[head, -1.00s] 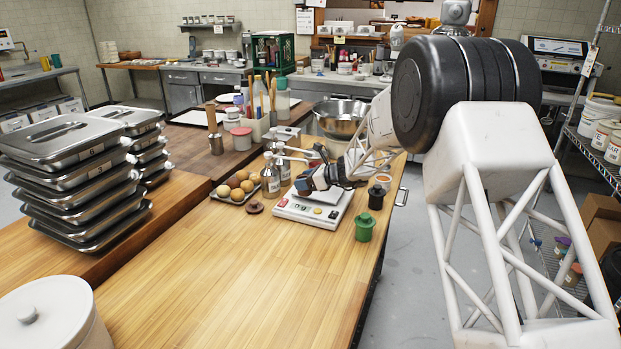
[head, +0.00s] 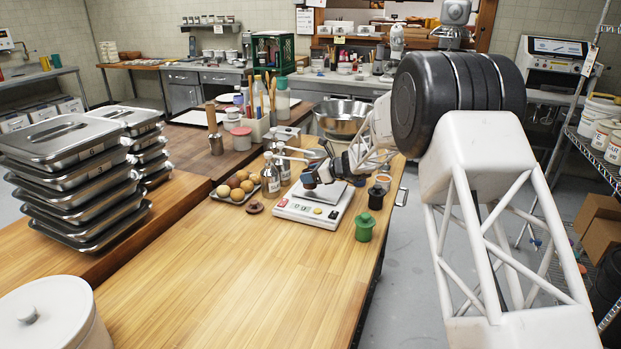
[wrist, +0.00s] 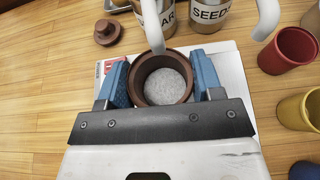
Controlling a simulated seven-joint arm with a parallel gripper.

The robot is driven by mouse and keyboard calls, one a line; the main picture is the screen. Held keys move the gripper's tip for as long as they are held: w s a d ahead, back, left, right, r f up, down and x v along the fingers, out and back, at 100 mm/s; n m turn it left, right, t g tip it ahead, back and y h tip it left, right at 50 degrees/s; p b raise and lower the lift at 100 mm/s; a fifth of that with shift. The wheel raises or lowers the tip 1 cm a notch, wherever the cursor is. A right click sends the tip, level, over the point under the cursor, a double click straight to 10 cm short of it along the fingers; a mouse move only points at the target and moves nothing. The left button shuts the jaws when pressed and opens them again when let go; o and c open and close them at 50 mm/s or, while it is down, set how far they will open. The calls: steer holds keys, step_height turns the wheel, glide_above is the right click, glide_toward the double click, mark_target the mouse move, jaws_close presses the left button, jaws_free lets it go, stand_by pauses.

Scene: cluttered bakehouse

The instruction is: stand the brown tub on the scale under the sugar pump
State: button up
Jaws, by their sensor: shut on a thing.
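The brown tub (wrist: 163,80) is between the blue fingers of my gripper (wrist: 163,84), which is shut on it. The tub is open-topped, with a pale grey, grainy inside. It is over the white scale (head: 309,211), whose plate also shows around it in the wrist view (wrist: 228,62); I cannot tell whether it touches the plate. The sugar pump (wrist: 153,22), its label partly hidden, has its white spout reaching to the tub's far rim. In the head view the pump bottle (head: 270,180) stands behind the scale, and my gripper (head: 318,179) mostly hides the tub.
A seed pump bottle (wrist: 208,15) stands beside the sugar pump. A brown lid (wrist: 109,32) lies left of the scale. The front counter (head: 210,285) is clear.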

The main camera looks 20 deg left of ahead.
steer(key=shift+w+f, duration=0.25)
steer(key=shift+w, duration=0.05)
steer(key=shift+f, duration=0.5)
steer(key=shift+f, duration=0.1)
steer(key=o, duration=0.9)
steer(key=shift+o, duration=0.2)
steer(key=v, duration=1.2)
steer(key=shift+s+d, duration=0.1)
